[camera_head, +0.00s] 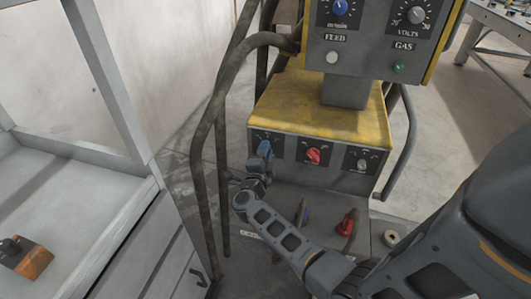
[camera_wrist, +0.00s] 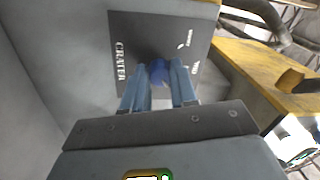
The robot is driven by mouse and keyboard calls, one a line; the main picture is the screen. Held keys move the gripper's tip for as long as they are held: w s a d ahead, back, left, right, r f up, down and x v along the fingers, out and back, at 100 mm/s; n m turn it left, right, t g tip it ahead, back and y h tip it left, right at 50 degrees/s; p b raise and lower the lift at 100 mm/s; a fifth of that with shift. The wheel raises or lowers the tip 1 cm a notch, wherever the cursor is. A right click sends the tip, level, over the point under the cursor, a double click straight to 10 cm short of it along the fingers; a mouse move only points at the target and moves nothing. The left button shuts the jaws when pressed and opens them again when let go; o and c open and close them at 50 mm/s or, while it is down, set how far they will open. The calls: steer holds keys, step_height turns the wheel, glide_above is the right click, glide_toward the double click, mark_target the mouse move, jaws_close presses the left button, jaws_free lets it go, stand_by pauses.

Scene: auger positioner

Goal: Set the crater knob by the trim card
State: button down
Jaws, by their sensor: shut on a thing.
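The crater knob (camera_wrist: 158,70) is blue and sits on a dark panel (camera_wrist: 133,37) lettered CRATER in the wrist view. My gripper (camera_wrist: 160,75) is shut on it, one finger on each side. In the head view my gripper (camera_head: 264,158) is at the left dial panel (camera_head: 258,136) of the yellow-topped unit (camera_head: 315,115), and it mostly hides the knob. The knob's pointer and most of its scale are hidden or too small to read. I cannot make out a trim card in either view.
A red knob (camera_head: 313,155) and a grey knob (camera_head: 362,165) sit right of my gripper on the same face. The FEED and VOLTS box (camera_head: 370,50) stands above. Thick hoses (camera_head: 222,90) hang close on the left. A pale cabinet (camera_head: 70,190) stands further left.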

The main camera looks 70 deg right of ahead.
stand_by(0.3)
steer(key=c, duration=0.9)
jaws_free()
steer(key=shift+a, duration=0.1)
steer(key=s+a, duration=0.1)
steer(key=a, duration=0.6)
steer(key=shift+a+f+p, duration=0.25)
steer(key=shift+a+p, duration=0.05)
steer(key=shift+p, duration=0.05)
steer(key=s+a+r+n+t+y+p, duration=0.2)
steer(key=s+a+r+n+t+y, duration=0.25)
steer(key=a+r+n+t, duration=0.4)
steer(key=s+a+r+n+t+y+p, duration=0.35)
steer(key=s+a+r+n+t, duration=0.2)
steer(key=a+n, duration=0.55)
steer(key=s+a+r+n+g+y+p, duration=0.1)
steer(key=s+a+r+n+y+p, duration=0.2)
steer(key=s+a+r+n+y, duration=0.7)
step_height(320, 180, up, 3)
steer(key=s+a+n, duration=0.1)
steer(key=a+n, duration=0.1)
steer(key=shift+a, duration=0.35)
